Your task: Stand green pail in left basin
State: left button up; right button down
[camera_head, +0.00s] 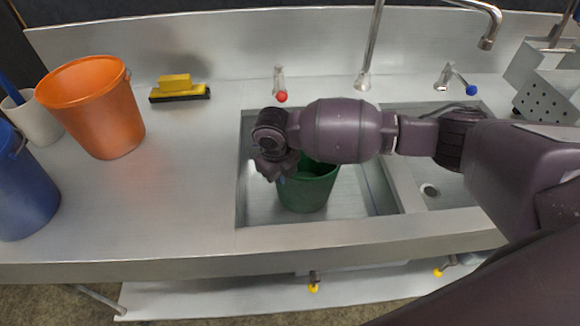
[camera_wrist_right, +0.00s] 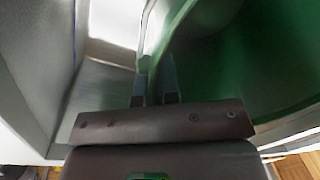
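The green pail (camera_head: 308,190) is upright inside the left basin (camera_head: 345,208), partly hidden behind my right forearm and wrist. I cannot tell whether its base touches the basin floor. My right gripper (camera_head: 281,170) is at the pail's left rim. In the right wrist view the two fingers (camera_wrist_right: 154,82) are close together with the rim of the green pail (camera_wrist_right: 260,60) between them, so the gripper appears shut on it. My left gripper is not in view.
An orange bucket (camera_head: 105,115), a blue bucket (camera_head: 22,190) and a white container (camera_head: 33,122) stand on the left counter. A yellow-and-black brush (camera_head: 179,89) lies behind. A tall faucet (camera_head: 368,50) and red-knobbed tap (camera_head: 280,88) stand behind the basins. The right basin (camera_head: 440,188) is partly hidden.

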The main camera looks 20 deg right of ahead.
jog(key=w+d, duration=0.1)
jog(key=w+d+f, duration=0.1)
jog(key=d, duration=0.1)
jog(key=shift+w+d+f, duration=0.1)
jog(key=shift+w+d, duration=0.05)
jog(key=shift+w, duration=0.1)
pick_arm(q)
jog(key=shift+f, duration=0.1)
pick_arm(e)
jog(key=shift+f, duration=0.1)
jog(key=c, duration=1.3)
grip_release()
jog(key=shift+c, duration=0.2)
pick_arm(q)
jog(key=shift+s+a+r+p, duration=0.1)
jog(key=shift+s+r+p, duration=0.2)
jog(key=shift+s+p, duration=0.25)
pick_arm(e)
notch_tip(320, 180, up, 12)
jog(key=a, duration=0.1)
jog(key=shift+s, duration=0.3)
